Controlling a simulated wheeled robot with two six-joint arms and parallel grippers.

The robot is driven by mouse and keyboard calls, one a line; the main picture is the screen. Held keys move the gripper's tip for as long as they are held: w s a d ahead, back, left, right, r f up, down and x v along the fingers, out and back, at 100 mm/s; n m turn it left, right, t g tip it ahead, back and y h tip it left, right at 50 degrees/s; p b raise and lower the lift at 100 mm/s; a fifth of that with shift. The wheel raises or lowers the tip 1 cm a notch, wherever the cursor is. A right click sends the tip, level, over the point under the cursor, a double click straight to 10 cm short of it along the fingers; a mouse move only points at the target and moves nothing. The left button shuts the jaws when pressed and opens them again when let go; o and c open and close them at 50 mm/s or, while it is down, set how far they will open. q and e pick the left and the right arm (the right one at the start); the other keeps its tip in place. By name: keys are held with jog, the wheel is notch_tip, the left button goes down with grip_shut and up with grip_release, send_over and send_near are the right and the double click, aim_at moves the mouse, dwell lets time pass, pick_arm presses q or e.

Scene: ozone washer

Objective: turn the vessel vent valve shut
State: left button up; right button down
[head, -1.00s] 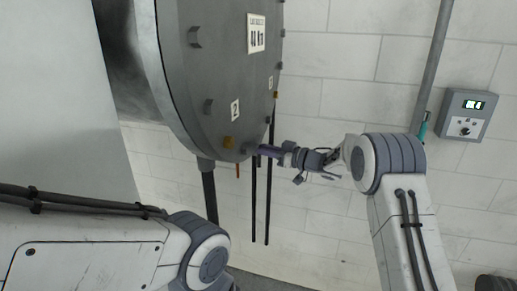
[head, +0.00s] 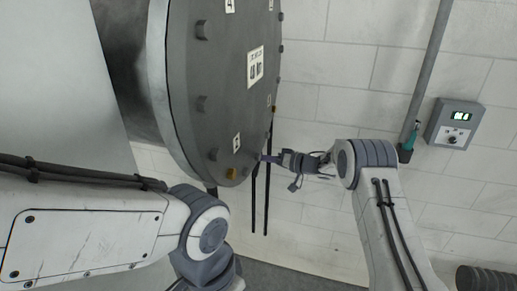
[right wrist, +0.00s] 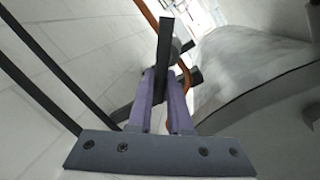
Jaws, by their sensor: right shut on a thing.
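My right gripper (head: 266,158) reaches in from the right to the lower right edge of the big grey round vessel door (head: 225,100). In the right wrist view its purple fingers (right wrist: 163,95) are shut on a dark bar-shaped handle (right wrist: 165,55), which sticks up past the fingertips. This looks like the vent valve's lever; the valve body behind it is mostly hidden by the fingers. An orange pipe (right wrist: 150,17) curves past behind the handle. In the head view the handle is too small to make out. My left arm shows at lower left, but its gripper is out of view.
Dark vertical rods (head: 267,200) hang beside the vessel, close to my right gripper. A grey pipe (head: 432,70) with a teal handle (head: 408,145) runs along the tiled wall. A control box (head: 453,124) is mounted at the right.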

jog(key=shift+w+d+m+p, duration=0.1)
jog(key=shift+w+m+p, duration=0.05)
jog(key=shift+m+p, duration=0.55)
jog(key=m, duration=0.1)
jog(key=m+g, duration=0.1)
jog(key=shift+w+f+m+p, duration=0.15)
jog(key=shift+f+m+p, duration=0.15)
jog(key=shift+f, duration=0.05)
jog(key=shift+w+d+f+m+g+b, duration=0.15)
jog(key=shift+f+m+g, duration=0.15)
jog(key=shift+m, duration=0.7)
jog(key=shift+s+a+f+m+g+b, duration=0.15)
jog(key=shift+m+g, duration=0.25)
jog(key=shift+m, duration=0.6)
jog(key=shift+w+d, duration=0.1)
jog(key=c, duration=0.8)
grip_release()
jog(key=shift+c, duration=0.2)
jog(key=shift+f, duration=0.1)
